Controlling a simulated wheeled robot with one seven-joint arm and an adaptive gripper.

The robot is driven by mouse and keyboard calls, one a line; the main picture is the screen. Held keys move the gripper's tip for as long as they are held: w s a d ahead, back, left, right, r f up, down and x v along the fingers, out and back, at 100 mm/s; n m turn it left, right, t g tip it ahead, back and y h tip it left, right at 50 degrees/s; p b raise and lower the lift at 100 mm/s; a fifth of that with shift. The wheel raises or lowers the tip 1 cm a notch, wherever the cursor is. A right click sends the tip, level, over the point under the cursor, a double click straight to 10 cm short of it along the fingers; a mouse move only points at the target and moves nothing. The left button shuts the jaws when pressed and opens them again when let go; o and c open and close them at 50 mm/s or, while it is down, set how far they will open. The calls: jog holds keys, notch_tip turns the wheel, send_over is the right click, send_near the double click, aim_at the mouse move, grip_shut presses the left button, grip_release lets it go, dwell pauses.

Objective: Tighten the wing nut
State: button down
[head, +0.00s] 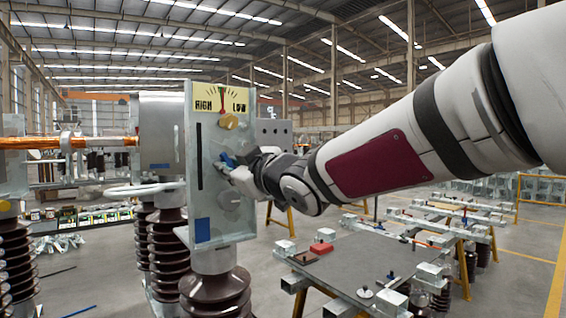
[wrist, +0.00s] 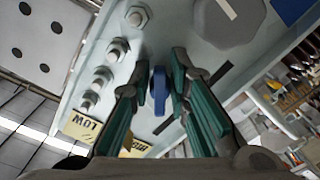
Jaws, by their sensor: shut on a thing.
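The blue wing nut (head: 226,159) sits on the front of an upright pale panel (head: 207,210), below the yellow HIGH/LOW scale. In the wrist view the wing nut (wrist: 159,88) shows edge-on between the two green-padded fingers. My gripper (head: 237,168) reaches the panel from the right and is shut on the wing nut. In the wrist view my gripper (wrist: 160,82) has one finger on each side of it. The nut's stud and seat are hidden.
Several bolts (wrist: 102,77) line one panel edge. Brown ribbed insulators (head: 162,250) stand left; a low workbench (head: 350,262) stands right.

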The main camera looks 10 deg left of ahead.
jog(key=m, duration=0.2)
jog(key=m+p, duration=0.1)
jog(key=m, duration=0.2)
jog(key=shift+s+a+f, duration=0.15)
jog(key=shift+f, duration=0.05)
jog(key=shift+m, duration=0.3)
jog(key=c, duration=1.7)
grip_release()
jog(key=shift+s+d+r, duration=0.1)
jog(key=shift+s+d, duration=0.05)
jog(key=shift+d, duration=0.05)
jog(key=v, duration=1.1)
jog(key=shift+d, duration=0.25)
jog(key=shift+s, duration=0.15)
